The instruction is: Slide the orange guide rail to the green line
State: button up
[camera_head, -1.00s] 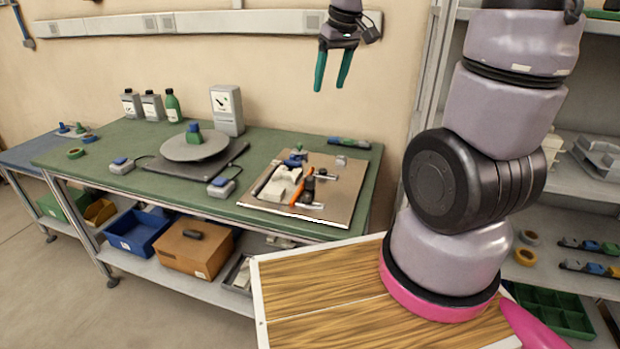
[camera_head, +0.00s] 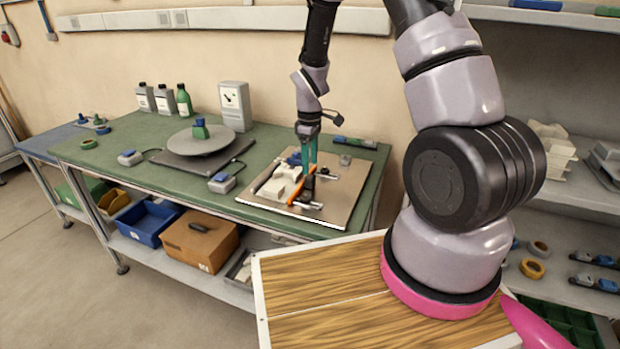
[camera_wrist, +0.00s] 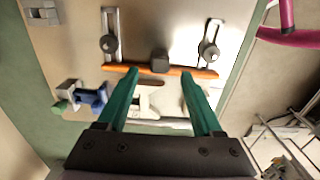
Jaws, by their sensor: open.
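The orange guide rail (camera_head: 300,190) lies on a metal plate (camera_head: 342,200) on the green workbench, partly hidden by my gripper. In the wrist view the rail (camera_wrist: 192,72) runs across the picture, with a dark block (camera_wrist: 159,62) at its middle. Two slotted brackets with dark knobs, left (camera_wrist: 109,43) and right (camera_wrist: 208,48), stand at its ends. My gripper (camera_head: 310,168) points down over the plate. In the wrist view my gripper (camera_wrist: 159,73) is open and empty, its teal fingertips apart on either side of the block. I cannot make out a green line.
A white part (camera_head: 276,186) and a blue-topped part (camera_head: 294,159) sit on the plate beside the rail. A round turntable (camera_head: 200,145) and a gauge box (camera_head: 235,106) stand left on the bench. A shelf unit is at the right.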

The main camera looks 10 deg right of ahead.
aim_at(310, 176)
notch_tip(310, 176, down, 6)
jog(key=shift+f, duration=0.1)
grip_shut()
dwell(1.6)
